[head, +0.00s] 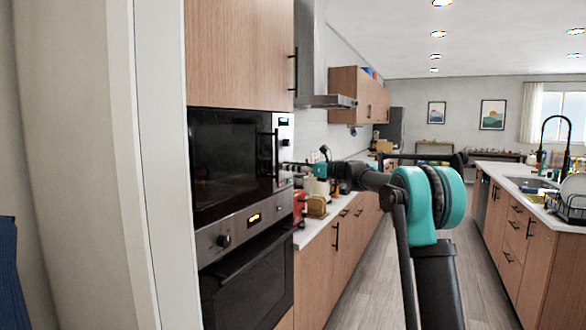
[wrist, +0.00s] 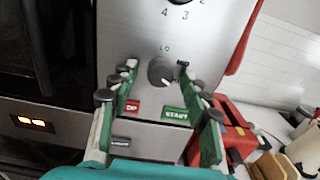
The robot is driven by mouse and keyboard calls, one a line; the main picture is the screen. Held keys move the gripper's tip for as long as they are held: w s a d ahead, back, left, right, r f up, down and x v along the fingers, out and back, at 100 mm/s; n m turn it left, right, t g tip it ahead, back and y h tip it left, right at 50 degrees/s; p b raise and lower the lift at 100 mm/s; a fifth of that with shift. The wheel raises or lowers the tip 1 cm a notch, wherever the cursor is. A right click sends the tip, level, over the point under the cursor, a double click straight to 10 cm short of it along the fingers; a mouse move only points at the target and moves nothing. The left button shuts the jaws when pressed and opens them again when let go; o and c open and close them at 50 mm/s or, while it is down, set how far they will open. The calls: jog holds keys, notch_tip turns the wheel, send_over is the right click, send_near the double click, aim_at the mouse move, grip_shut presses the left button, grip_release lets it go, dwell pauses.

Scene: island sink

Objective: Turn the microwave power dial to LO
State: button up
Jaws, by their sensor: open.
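The microwave (head: 232,160) is built into the wall unit at the left in the head view. Its silver control panel (wrist: 225,25) fills the upper middle of the wrist view. The grey power dial (wrist: 161,71) sits there with "LO" printed just above it. My gripper (wrist: 157,72) is open, with one green finger on each side of the dial. The fingertips appear apart from its sides, though depth is hard to judge. In the head view my arm reaches toward the panel and the gripper is small there.
Another dial (wrist: 181,2) with numbers is above, partly cut off. Red (wrist: 132,107) and green START (wrist: 176,114) buttons lie below, between the fingers. An oven (head: 245,280) is under the microwave. A cluttered counter (head: 318,225) is to the right. The aisle floor is clear.

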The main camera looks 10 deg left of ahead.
jog(key=shift+c, duration=0.4)
grip_shut()
jog(key=n, duration=2.3)
jog(key=shift+r+n, duration=0.1)
jog(key=shift+n, duration=0.3)
jog(key=shift+w, duration=0.1)
dwell(0.4)
